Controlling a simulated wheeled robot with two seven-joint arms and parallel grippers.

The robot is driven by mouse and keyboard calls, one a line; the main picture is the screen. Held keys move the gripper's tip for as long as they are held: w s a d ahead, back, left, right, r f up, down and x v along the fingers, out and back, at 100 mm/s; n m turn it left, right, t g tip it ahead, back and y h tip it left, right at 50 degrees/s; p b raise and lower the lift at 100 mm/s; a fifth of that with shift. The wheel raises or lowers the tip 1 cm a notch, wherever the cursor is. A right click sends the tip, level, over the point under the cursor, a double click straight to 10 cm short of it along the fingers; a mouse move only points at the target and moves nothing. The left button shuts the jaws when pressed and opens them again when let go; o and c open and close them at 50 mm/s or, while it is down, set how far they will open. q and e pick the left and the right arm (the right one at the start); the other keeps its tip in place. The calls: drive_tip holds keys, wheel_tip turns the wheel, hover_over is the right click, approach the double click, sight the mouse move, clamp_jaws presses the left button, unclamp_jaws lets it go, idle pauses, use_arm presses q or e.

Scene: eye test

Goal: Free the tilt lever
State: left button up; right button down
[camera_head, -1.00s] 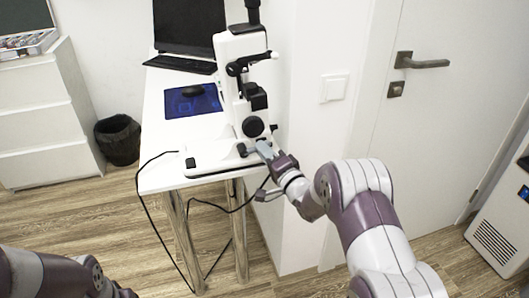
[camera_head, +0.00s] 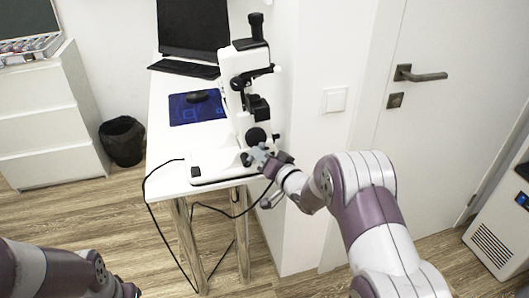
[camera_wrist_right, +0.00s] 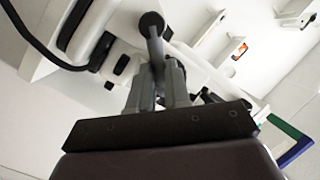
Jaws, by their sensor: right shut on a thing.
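A white eye-test device (camera_head: 229,70) with black knobs and a black eyepiece stands on a white table (camera_head: 165,135). My right gripper (camera_head: 257,153) is at the front right of its base, just below a large round black knob (camera_head: 256,136). In the right wrist view, my right gripper (camera_wrist_right: 158,85) is shut on a dark lever with a round end (camera_wrist_right: 151,22), which sticks out past the fingertips. I take it for the tilt lever; the fingers hide its lower part. My left arm shows at the lower left of the head view, its gripper out of frame.
A black cable (camera_head: 147,195) hangs off the table's front. A wall and a door (camera_head: 450,110) are close on the right. A bin (camera_head: 122,140) stands left.

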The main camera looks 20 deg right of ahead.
drive_tip(key=shift+a+r+n+g+h+p, duration=0.3)
drive_tip(key=shift+a+n, duration=0.2)
drive_tip(key=shift+n, duration=0.5)
drive_tip(key=shift+a+r+n+g+h+p, duration=0.25)
drive_tip(key=shift+a+n, duration=0.25)
drive_tip(key=shift+n, duration=0.5)
drive_tip(key=c, duration=1.1)
unclamp_jaws()
drive_tip(key=shift+s, duration=0.15)
drive_tip(key=p+v, duration=0.1)
drive_tip(key=v, duration=1.1)
drive_tip(key=shift+s, duration=0.25)
